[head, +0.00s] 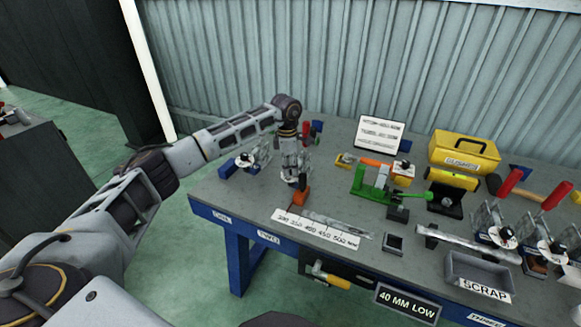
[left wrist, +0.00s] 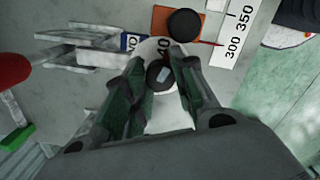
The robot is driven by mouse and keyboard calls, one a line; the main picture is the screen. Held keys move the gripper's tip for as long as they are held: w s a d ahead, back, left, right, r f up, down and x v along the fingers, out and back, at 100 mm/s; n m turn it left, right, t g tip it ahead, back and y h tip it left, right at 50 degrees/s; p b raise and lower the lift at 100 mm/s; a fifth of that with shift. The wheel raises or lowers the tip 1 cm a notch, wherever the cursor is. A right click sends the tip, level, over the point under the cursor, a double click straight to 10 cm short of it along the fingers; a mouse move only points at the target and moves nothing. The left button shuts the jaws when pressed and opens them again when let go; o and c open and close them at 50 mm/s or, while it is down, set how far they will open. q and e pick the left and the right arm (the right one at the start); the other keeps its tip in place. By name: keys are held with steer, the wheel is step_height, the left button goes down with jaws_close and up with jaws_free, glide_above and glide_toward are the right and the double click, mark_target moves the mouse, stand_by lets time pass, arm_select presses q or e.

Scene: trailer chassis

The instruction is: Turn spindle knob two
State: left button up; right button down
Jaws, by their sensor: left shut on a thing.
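My left gripper (head: 297,182) reaches down over the back left part of the bench. In the left wrist view, its two fingers (left wrist: 160,66) stand on either side of a small black knob (left wrist: 160,80) with a pale mark on top, and are shut on it. The knob sits on a white round dial (left wrist: 168,118), where part of a number "40" shows. A blue label (left wrist: 130,42) ending in "O" lies beside the dial. In the head view the gripper hides this knob. My right gripper is not in view.
An orange block (head: 300,197) with a black knob stands just in front of the gripper, near a white scale strip (head: 315,228). A toggle clamp with a white dial (head: 243,160) stands left. A green fixture (head: 372,183), yellow toolbox (head: 464,152) and scrap tray (head: 478,278) are right.

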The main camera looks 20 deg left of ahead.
arm_select(q)
steer(key=o, duration=1.1)
steer(key=shift+s+a+r, duration=0.15)
steer(key=shift+r, duration=2.85)
steer(key=shift+s+a+r, duration=0.1)
steer(key=shift+a+r, duration=0.05)
steer(key=shift+r, duration=2.85)
steer(key=shift+c, duration=0.2)
